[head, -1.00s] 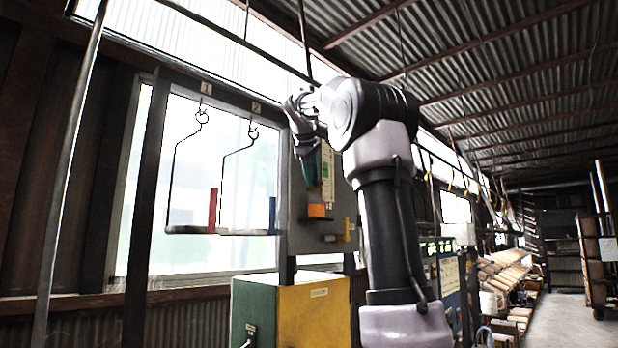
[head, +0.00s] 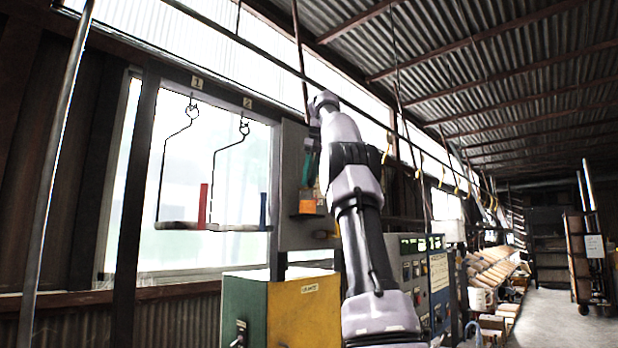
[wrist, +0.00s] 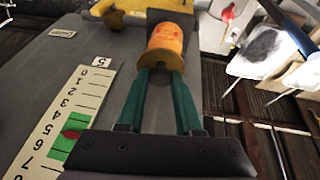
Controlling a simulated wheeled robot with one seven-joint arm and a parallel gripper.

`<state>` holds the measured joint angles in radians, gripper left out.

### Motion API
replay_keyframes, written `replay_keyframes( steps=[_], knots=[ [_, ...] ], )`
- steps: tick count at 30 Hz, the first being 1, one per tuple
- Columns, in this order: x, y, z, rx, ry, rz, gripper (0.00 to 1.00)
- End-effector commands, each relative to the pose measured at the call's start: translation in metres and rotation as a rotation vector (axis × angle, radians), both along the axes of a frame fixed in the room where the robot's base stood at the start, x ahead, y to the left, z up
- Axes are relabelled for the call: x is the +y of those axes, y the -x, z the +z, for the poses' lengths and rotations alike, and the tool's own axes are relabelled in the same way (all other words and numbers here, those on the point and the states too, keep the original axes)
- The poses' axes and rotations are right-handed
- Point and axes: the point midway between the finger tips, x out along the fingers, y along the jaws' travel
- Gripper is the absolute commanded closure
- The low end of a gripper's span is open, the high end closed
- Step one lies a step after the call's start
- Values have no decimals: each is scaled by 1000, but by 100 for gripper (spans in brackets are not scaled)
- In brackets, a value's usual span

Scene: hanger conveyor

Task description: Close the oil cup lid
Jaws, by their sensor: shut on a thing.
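The orange oil cup (head: 308,202) is mounted on a grey panel (head: 289,235). In the wrist view the orange cup (wrist: 165,40) shows beyond the fingertips, with a yellow lid-like plate (wrist: 164,63) at its near end. My gripper (wrist: 161,76) has its two teal fingers around the edge of this plate, with a narrow gap between them. The exact angle of the lid and the contact points are hard to make out.
A scale (wrist: 68,120) with a green band and a red mark is beside the fingers. A yellow fitting (wrist: 125,10) sits beyond the cup. Hangers (head: 165,170) with red and blue bars hang at left. A green and yellow box (head: 303,310) stands below.

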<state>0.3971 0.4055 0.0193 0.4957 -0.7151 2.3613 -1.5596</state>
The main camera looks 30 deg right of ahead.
Motion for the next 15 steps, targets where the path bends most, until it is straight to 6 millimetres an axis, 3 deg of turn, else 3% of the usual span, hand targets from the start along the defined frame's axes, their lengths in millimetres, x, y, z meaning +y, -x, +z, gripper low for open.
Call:
replay_keyframes(
  steps=[13,14,15],
  knots=[
    [0,0,-1,4,-9,-1,100],
    [0,0,-1,5,-10,-1,58],
    [0,0,-1,4,-9,-1,43]
  ],
)
